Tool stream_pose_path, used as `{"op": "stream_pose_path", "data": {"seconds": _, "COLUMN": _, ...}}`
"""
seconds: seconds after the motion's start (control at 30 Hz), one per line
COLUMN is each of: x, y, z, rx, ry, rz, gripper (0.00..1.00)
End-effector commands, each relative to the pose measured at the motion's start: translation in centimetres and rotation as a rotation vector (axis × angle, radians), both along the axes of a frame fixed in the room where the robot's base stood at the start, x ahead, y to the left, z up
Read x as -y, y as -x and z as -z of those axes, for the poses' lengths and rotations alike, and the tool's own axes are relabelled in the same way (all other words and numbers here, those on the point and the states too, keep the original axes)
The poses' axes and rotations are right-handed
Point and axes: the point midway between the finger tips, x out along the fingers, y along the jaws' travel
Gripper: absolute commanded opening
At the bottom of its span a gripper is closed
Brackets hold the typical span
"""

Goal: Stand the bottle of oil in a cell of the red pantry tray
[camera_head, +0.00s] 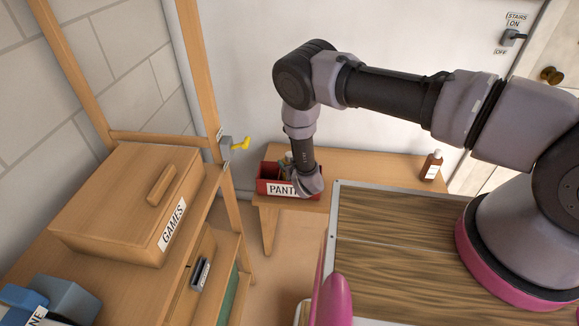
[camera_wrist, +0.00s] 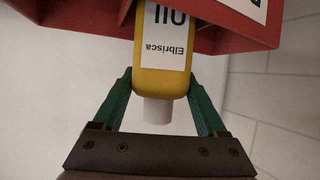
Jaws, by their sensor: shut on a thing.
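The bottle of oil (camera_wrist: 163,78) is yellow with a white cap and a white label reading "Oil" and "Elbrisca". In the wrist view my gripper (camera_wrist: 160,88) is shut on it, with a green finger on each side near the cap. The bottle's far end reaches the red pantry tray (camera_wrist: 232,28); whether it rests on a cell floor is hidden. In the head view the tray (camera_head: 263,186) sits at the left end of a wooden bench, and my gripper is over its right part. The bottle is mostly hidden there.
A brown bottle (camera_head: 433,167) stands at the right of the wooden bench (camera_head: 370,165). The bench between tray and brown bottle looks clear.

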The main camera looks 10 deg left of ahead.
Motion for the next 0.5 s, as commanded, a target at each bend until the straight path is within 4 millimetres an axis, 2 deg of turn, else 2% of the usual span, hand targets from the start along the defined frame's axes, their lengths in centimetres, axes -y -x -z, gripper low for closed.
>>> {"op": "stream_pose_path", "data": {"seconds": 0.07, "x": 0.0, "y": 0.0, "z": 1.2, "rx": 0.001, "ry": 0.000, "rz": -0.001, "gripper": 0.00}}
{"op": "stream_pose_path", "data": {"seconds": 0.17, "x": 0.0, "y": 0.0, "z": 1.9, "rx": 0.001, "ry": 0.000, "rz": -0.001, "gripper": 0.00}}
{"op": "stream_pose_path", "data": {"seconds": 0.5, "x": 0.0, "y": 0.0, "z": 2.2, "rx": 0.001, "ry": 0.000, "rz": 0.000, "gripper": 0.00}}
